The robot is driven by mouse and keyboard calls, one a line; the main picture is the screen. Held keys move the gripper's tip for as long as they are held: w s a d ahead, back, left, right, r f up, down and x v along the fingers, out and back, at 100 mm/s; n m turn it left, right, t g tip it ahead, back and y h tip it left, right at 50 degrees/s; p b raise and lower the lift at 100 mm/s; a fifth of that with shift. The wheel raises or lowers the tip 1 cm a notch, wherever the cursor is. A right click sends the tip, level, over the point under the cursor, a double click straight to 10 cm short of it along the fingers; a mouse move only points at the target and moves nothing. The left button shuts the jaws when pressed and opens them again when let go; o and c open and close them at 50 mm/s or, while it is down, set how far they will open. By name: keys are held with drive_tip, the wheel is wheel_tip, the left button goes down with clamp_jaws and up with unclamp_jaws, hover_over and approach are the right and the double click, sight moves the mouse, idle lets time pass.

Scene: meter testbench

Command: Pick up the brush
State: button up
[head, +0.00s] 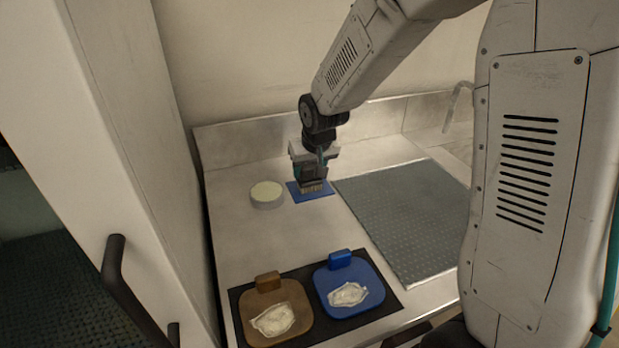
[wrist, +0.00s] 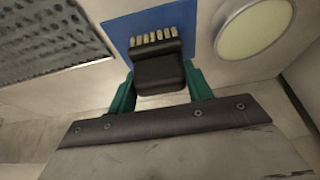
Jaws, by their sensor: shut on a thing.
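The brush has a dark body and a row of pale bristles. In the wrist view the brush (wrist: 158,70) sits between the two green fingers of my gripper (wrist: 160,85), which is shut on it. The bristles point toward a blue mat (wrist: 120,32). In the head view my gripper (head: 313,178) is over the blue mat (head: 296,192), with the brush bristles (head: 312,189) showing beneath it. I cannot tell whether the bristles touch the mat.
A round pale-topped container (head: 267,193) stands left of the mat. A grey textured mat (head: 405,215) lies to the right. In front, a brown board (head: 255,330) and a blue board (head: 375,290) each hold a whitish crumpled item. A tall cabinet (head: 110,120) bounds the left.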

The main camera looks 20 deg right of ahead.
drive_tip(key=shift+r, duration=0.8)
wheel_tip(320, 180, up, 2)
drive_tip(key=shift+r, duration=0.15)
drive_tip(key=s+r, duration=0.1)
drive_tip(key=s, duration=1.5)
drive_tip(key=shift+d, duration=0.45)
drive_tip(key=shift+o, duration=0.5)
drive_tip(key=shift+r, duration=0.1)
